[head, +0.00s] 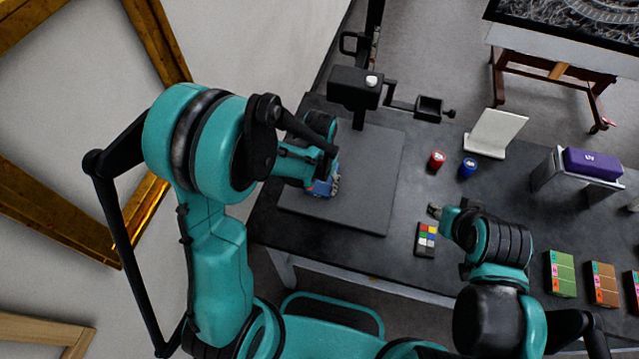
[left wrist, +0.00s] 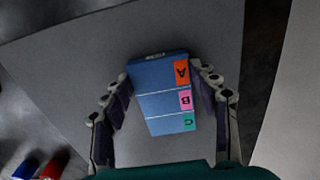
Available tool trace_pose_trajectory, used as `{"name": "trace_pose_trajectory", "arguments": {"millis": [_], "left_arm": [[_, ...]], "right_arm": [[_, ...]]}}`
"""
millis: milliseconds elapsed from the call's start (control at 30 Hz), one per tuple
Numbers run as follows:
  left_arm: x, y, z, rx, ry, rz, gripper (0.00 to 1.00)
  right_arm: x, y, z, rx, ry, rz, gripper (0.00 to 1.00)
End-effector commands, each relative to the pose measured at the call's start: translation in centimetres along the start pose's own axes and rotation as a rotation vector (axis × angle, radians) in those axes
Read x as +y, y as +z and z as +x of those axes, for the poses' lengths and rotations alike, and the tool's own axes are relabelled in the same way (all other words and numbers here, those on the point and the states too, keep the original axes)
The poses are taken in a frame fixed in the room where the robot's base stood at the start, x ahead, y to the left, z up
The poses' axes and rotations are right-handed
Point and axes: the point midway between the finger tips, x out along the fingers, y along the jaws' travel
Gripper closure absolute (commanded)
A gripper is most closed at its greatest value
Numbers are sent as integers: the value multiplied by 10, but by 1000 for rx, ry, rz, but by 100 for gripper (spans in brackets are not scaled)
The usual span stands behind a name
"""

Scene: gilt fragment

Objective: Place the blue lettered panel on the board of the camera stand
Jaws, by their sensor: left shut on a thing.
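The blue lettered panel (head: 320,188) is low over the left part of the dark board (head: 370,205) of the camera stand (head: 355,88). My left gripper (head: 328,183) is shut on it. In the left wrist view the panel (left wrist: 160,100) sits between both fingers, with orange A, pink B and green C tabs along its right side. The grey board (left wrist: 60,60) fills the background there. I cannot tell whether the panel touches the board. My right gripper (head: 435,210) is over the table, right of the board; its jaw opening is too small to make out.
Right of the board are a red pot (head: 437,159), a blue pot (head: 468,168), a white tilted stand (head: 495,133) and a colour chart (head: 426,239). A purple box (head: 594,164) rests on a grey riser further right. A gilt frame (head: 140,225) leans at left.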

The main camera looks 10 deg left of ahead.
Motion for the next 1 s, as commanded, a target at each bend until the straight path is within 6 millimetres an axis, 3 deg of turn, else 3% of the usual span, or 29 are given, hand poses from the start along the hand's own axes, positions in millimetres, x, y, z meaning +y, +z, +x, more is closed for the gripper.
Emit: {"name": "trace_pose_trajectory", "arguments": {"millis": [33,67,133,567,1000], "left_arm": [[0,0,3,0,0,0,76],[0,0,3,0,0,0,35],[0,0,2,0,0,0,20],[0,0,-7,0,0,0,20],[0,0,-98,0,0,0,20]], "right_arm": [[0,2,3,0,0,0,60],[0,2,2,0,0,0,60],[0,1,2,0,0,0,60],[0,-3,-4,0,0,0,60],[0,-18,-25,0,0,0,60]]}}
